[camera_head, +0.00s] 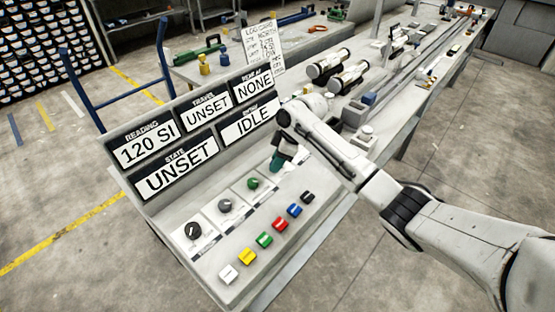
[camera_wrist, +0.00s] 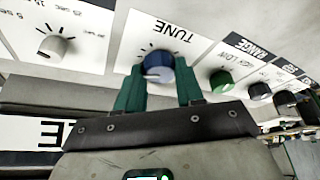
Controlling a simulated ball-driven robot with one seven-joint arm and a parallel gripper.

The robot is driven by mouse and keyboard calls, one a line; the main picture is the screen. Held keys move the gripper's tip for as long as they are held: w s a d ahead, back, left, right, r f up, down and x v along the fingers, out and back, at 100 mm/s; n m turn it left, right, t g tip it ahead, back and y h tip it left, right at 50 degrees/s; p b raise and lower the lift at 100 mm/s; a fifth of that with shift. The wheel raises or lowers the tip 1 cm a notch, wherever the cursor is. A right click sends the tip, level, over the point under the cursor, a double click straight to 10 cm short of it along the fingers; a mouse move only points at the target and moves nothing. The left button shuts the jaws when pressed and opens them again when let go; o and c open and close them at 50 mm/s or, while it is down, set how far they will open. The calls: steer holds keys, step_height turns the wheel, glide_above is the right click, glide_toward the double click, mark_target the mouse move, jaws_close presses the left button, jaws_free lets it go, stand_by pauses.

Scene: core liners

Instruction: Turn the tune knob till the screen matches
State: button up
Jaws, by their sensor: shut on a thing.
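The tune knob (camera_wrist: 158,60) is blue with a pale front, on a white plate marked TUNE in the wrist view. My gripper (camera_wrist: 160,78) has its green fingers on either side of the knob and is shut on it. In the head view my gripper (camera_head: 277,163) is over the right part of the console and hides the knob. The screen shows several panels: READING 120 SI (camera_head: 147,147), STATE UNSET (camera_head: 176,174), TRAVEL UNSET (camera_head: 207,110), one reading NONE (camera_head: 254,88) and one reading IDLE (camera_head: 249,125).
Beside the tune knob are a green knob (camera_head: 253,183), a grey knob (camera_head: 225,205) and a black knob (camera_head: 193,230). Several coloured buttons, such as the yellow button (camera_head: 247,256), line the front. A written sheet (camera_head: 264,45) stands behind the console; core tubes (camera_head: 328,64) lie on the bench.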

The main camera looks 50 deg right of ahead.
steer(key=shift+c, duration=1.4)
steer(key=shift+a+r+m+p, duration=0.2)
steer(key=shift+m+p, duration=0.4)
steer(key=shift+p, duration=0.25)
steer(key=shift+m+t+h+p, duration=0.35)
steer(key=shift+m+p, duration=0.25)
steer(key=shift+m, duration=0.2)
steer(key=shift+d+f, duration=0.15)
steer(key=o, duration=1)
steer(key=shift+o, duration=0.2)
